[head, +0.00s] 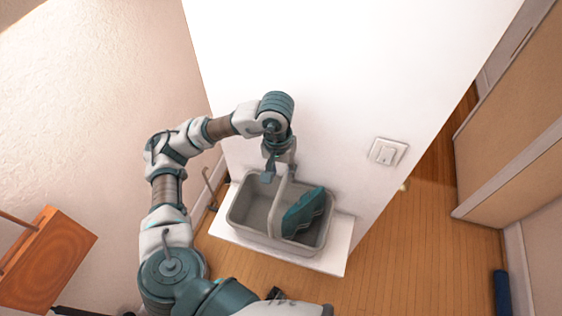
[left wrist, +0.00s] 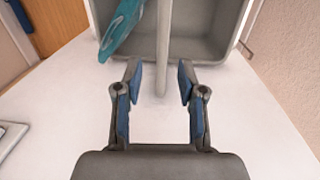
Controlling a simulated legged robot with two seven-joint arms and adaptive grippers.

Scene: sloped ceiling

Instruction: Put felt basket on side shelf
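The grey felt basket (head: 246,231) sits on a white shelf (head: 226,232) beside the white wall. An upright handle (head: 279,205) arches over its middle, and a teal item (head: 305,213) lies inside on the right. My left gripper (head: 279,174) is at the top of the handle. In the left wrist view, the left gripper (left wrist: 158,75) is open, with a finger on each side of the handle (left wrist: 164,40) and visible gaps between. The basket (left wrist: 210,47) and teal item (left wrist: 119,30) also show there. My right gripper is not in view.
A light switch (head: 388,152) is on the white wall, right of the basket. An orange-brown wooden piece of furniture (head: 48,262) stands at the lower left. Wooden floor (head: 410,250) lies open to the right. A blue object (head: 502,293) is at the lower right.

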